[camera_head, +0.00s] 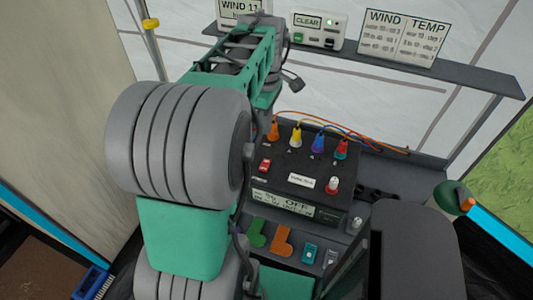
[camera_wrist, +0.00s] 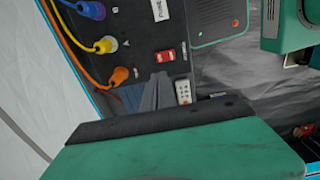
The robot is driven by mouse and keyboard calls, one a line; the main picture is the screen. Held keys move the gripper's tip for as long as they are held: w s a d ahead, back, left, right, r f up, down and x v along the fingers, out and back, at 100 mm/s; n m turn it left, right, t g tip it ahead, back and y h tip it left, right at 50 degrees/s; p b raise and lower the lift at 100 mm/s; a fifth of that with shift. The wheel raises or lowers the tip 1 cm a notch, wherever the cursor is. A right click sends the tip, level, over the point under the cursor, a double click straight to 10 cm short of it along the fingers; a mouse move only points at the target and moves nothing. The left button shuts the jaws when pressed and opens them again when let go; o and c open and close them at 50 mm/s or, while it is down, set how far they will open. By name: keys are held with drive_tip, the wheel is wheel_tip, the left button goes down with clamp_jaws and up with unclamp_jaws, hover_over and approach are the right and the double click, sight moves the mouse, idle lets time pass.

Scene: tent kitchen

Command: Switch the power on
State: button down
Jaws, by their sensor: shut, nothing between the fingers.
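The black power box (camera_head: 290,165) stands on the bench in the head view, and its display (camera_head: 285,203) reads OFF. A red switch (camera_head: 264,165) sits on the left of its top face, partly beside my arm. In the wrist view the same red switch (camera_wrist: 165,56) shows on the dark panel. My gripper (camera_wrist: 160,88) is shut and empty, its grey fingers pointing at the panel just below the switch in that view. I cannot tell whether they touch the panel. In the head view my fingers are hidden behind my arm.
Orange, yellow, blue and red plugs with cables stand along the box's back edge, the yellow plug (camera_head: 296,136) among them. A red-and-white knob (camera_head: 332,185) is on the right. A shelf (camera_head: 440,75) behind carries signs and a CLEAR panel (camera_head: 318,32).

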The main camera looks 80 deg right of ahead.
sight(266, 161)
wheel_tip(266, 161, down, 13)
drive_tip(key=shift+r+p, duration=0.15)
drive_tip(key=shift+p, duration=0.65)
